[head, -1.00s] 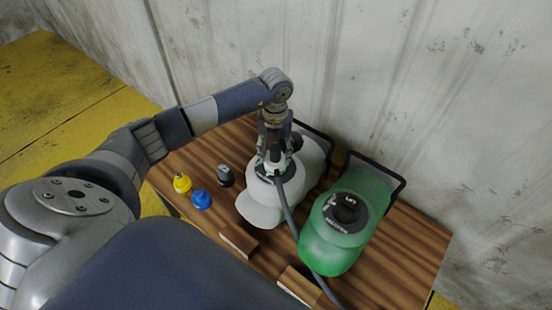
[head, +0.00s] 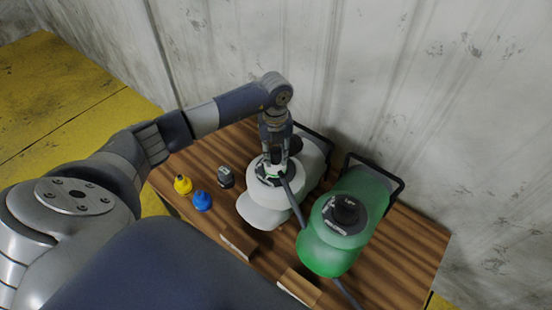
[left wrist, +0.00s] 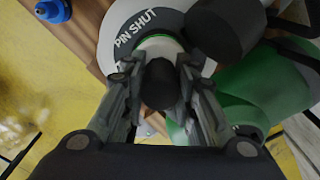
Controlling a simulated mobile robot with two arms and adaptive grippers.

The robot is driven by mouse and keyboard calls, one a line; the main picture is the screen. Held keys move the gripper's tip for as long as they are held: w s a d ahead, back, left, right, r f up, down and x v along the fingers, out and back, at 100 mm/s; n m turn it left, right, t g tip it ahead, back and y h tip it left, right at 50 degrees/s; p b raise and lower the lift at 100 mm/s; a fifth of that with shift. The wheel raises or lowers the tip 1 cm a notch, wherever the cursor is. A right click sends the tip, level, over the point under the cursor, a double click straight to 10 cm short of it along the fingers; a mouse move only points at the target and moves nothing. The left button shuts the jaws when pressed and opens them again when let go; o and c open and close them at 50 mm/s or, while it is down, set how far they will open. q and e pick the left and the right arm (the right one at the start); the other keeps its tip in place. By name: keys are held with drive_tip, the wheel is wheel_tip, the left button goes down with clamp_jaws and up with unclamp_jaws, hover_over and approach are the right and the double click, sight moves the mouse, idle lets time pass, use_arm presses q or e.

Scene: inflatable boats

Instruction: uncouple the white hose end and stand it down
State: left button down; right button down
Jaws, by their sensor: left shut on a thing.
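The white hose end (head: 273,169) sits at the dark valve collar on top of the white inflatable (head: 262,216). My left gripper (head: 274,158) comes down from above and is shut on it. In the left wrist view, my left gripper's fingers (left wrist: 160,85) stand on both sides of the dark hose stub, with the white hose end (left wrist: 160,45) and a green ring below. The collar (left wrist: 132,38) there reads "PIN SHUT". A grey hose (head: 293,205) runs from the hose end towards the table front. Whether the hose end is still locked is hidden. My right gripper is out of view.
A green inflatable (head: 322,255) with a black-capped valve (head: 344,210) stands to the right. Yellow (head: 182,184), blue (head: 202,200) and dark (head: 225,177) caps sit at the left. Wooden blocks (head: 238,244) lie along the front of the wooden table (head: 415,240). A wall stands behind.

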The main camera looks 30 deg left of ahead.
use_arm(q)
drive_tip(key=shift+n, duration=0.4)
drive_tip(key=shift+s+n+p, duration=0.1)
drive_tip(key=shift+n+p, duration=0.3)
drive_tip(key=shift+n, duration=0.2)
drive_tip(key=shift+n+p, duration=0.4)
drive_tip(key=shift+n, duration=1)
